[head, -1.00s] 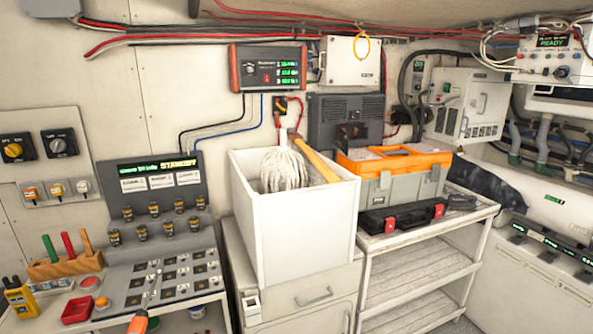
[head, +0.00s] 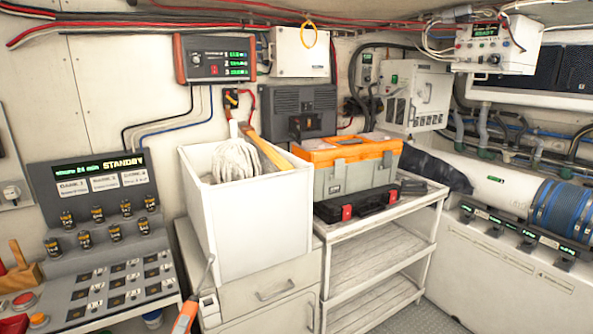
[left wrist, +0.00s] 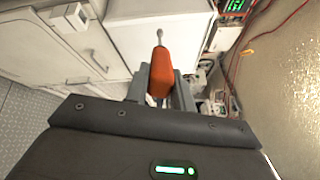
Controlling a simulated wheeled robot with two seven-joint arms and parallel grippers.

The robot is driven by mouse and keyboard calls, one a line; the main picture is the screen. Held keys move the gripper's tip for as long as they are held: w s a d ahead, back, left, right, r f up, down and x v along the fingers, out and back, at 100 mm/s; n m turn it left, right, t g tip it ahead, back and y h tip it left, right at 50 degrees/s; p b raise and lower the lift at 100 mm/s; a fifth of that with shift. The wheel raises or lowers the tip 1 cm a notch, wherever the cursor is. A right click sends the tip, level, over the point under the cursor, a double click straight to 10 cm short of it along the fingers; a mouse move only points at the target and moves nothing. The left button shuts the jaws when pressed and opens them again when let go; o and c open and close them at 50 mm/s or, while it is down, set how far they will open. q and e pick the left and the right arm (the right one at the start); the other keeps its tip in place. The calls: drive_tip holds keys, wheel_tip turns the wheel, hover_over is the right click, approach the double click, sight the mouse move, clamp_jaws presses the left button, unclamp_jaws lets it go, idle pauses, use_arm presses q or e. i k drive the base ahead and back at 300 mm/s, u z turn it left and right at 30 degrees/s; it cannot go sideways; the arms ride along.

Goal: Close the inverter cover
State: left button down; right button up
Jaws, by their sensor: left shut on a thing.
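My left gripper (left wrist: 160,92) is shut on an orange-handled tool (left wrist: 161,72) with a thin metal shaft. In the head view the tool (head: 186,318) is at the bottom edge, its shaft up in front of the white cabinet. The gripper itself hardly shows there. A white vented box with a handle (head: 420,95) hangs on the back wall at right. A plain white box (head: 299,52) is mounted left of it. No label I can read tells which unit is the inverter, and I cannot tell the state of its cover. My right gripper is not in view.
A white open bin (head: 245,230) with a mop head stands on the white cabinet (head: 285,290). An orange and grey toolbox (head: 345,175) and a black case (head: 355,207) sit on the shelf rack (head: 380,225). A sloped switch panel (head: 100,215) is at left.

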sight(295, 133)
drive_tip(key=z, duration=2.15)
drive_tip(key=i, duration=1.45)
drive_tip(key=u, duration=3.8)
drive_tip(key=i, duration=0.5)
